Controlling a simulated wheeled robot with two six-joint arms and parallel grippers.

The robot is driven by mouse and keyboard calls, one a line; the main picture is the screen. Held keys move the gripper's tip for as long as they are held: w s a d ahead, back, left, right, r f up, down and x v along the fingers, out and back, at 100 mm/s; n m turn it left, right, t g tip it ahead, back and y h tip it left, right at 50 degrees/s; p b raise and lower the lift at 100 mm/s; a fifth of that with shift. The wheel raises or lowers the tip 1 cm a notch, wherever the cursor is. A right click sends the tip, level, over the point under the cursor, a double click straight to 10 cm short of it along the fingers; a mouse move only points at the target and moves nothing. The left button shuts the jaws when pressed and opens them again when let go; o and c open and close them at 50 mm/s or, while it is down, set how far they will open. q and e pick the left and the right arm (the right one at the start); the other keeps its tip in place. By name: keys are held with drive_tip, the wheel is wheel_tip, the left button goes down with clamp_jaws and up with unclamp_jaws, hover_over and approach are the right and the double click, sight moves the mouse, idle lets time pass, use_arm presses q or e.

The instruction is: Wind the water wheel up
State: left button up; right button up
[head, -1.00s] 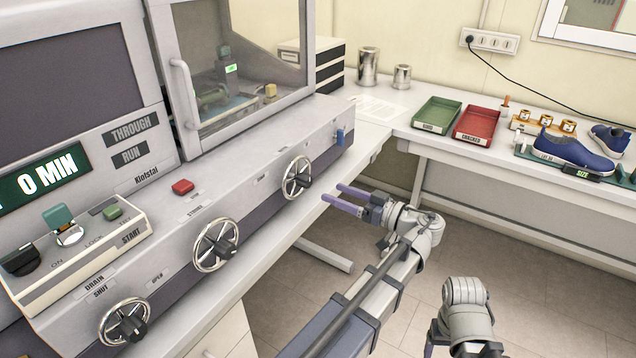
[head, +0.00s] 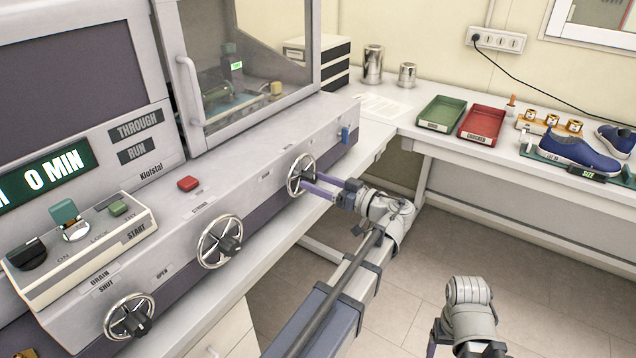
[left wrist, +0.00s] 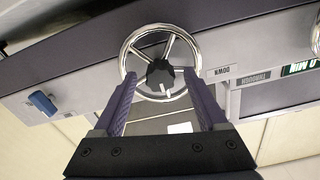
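Three chrome handwheels with dark hubs line the machine's front. The far wheel (head: 293,172) is where my left gripper is; a DOWN label (left wrist: 223,72) sits beside it in the left wrist view. My left gripper (head: 309,182) is open, its two purple fingers pointing at this wheel. In the left wrist view the wheel's black knob (left wrist: 160,75) shows between the spread fingertips; contact with the rim cannot be told. The middle wheel (head: 219,243) and the near wheel (head: 130,317), by DRAIN, SHUT and OPEN labels, stand free. My right gripper is mostly cut off at the bottom right.
A red button (head: 188,184) and a blue switch (head: 345,135) are on the machine's ledge. The side table holds a green tray (head: 439,114), a red tray (head: 481,125) and blue shoes (head: 578,151). Open floor lies right of the machine.

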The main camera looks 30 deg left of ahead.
use_arm(q)
clamp_jaws()
idle(0.4)
drive_tip(key=shift+m, duration=0.4)
drive_tip(key=m, duration=0.8)
drive_tip(key=shift+s, duration=0.1)
drive_tip(key=m, duration=0.4)
drive_tip(key=shift+m, duration=0.4)
drive_tip(key=shift+r+m, duration=0.1)
drive_tip(key=shift+m, duration=1.9)
